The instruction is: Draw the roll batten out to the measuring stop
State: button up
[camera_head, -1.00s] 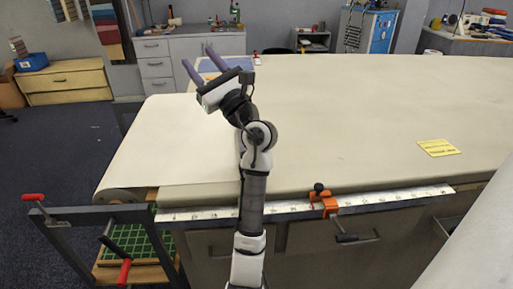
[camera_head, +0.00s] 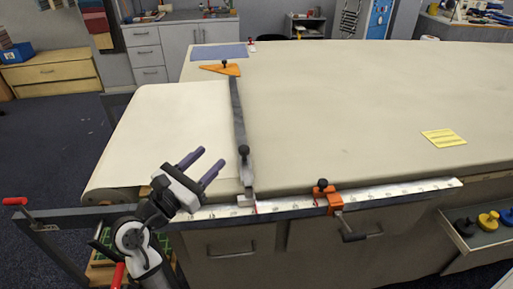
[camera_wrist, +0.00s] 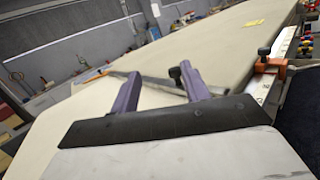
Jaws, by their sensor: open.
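The roll batten (camera_head: 238,115), a grey metal bar with a black knob near its front end, lies across the table along the edge of a pale cloth. It also shows in the wrist view (camera_wrist: 155,82), partly hidden behind a finger. The measuring stop (camera_head: 334,200), an orange clamp with a black knob, sits on the white ruler to the right of the batten. It also shows in the wrist view (camera_wrist: 270,65). My gripper (camera_head: 211,157) is open and empty, left of the batten's knob and apart from it, its purple fingers pointing up and right.
The white ruler (camera_head: 400,190) runs along the table's front edge. An orange triangular piece (camera_head: 221,69) lies at the batten's far end. A yellow note (camera_head: 443,138) lies on the right of the table (camera_head: 350,110). A side frame with a red handle (camera_head: 15,201) stands at front left.

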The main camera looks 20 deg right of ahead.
aim_at(241, 153)
notch_tip(241, 153, down, 4)
jog(key=s+n+g+y, duration=0.1)
jog(key=s+y, duration=0.1)
jog(key=x, duration=0.6)
jog(key=p+x, duration=0.1)
jog(key=x, duration=0.6)
jog(key=shift+w+r+p, duration=0.2)
jog(key=shift+r+p, duration=0.05)
jog(key=shift+p, duration=0.05)
grip_shut()
